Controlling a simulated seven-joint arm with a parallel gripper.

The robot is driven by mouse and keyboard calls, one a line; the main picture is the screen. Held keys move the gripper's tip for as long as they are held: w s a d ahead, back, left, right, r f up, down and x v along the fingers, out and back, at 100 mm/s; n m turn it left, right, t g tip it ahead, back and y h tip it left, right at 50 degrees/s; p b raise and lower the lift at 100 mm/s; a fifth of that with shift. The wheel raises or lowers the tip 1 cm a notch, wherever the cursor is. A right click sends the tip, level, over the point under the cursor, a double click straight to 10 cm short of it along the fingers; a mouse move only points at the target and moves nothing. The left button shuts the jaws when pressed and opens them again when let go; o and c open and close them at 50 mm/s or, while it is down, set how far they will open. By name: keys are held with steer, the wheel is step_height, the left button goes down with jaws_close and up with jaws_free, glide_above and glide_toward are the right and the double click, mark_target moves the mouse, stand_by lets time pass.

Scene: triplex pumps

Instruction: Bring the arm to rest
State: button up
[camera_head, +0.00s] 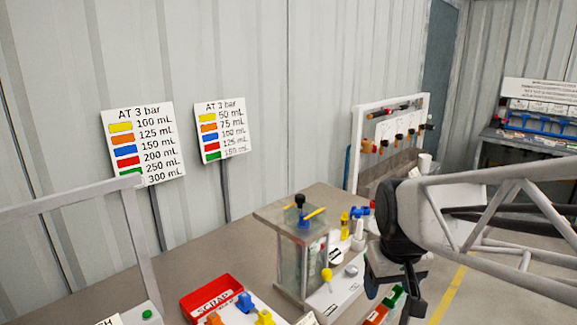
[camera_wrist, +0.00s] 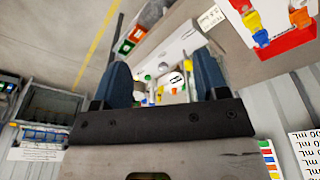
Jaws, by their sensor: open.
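My arm (camera_head: 470,215) reaches in from the right edge in the head view, over the right end of the bench. My gripper (camera_wrist: 164,75) shows in the wrist view as two blue fingers set wide apart. It is open, and nothing is between the fingertips close to the camera. In the head view its dark wrist hangs beside the small parts at the bench's right end, and the fingertips are hard to make out. A clear test box (camera_head: 302,262) with a black knob and yellow handle stands left of my gripper.
A red SCRAP tray (camera_head: 190,302) and blue, orange and yellow parts (camera_head: 245,302) lie on the bench left of the box. Green and orange bins (camera_head: 378,314) sit below my wrist. A white-framed rack (camera_head: 356,150) stands behind. Two colour-chart signs (camera_head: 140,143) stand at the wall.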

steer(key=s+m, duration=0.1)
steer(key=s, duration=0.9)
steer(key=shift+s+f+t, duration=0.3)
steer(key=shift+s+f, duration=0.05)
steer(key=shift+f, duration=0.05)
steer(key=shift+a, duration=0.1)
steer(key=shift+c, duration=0.5)
stand_by(2.9)
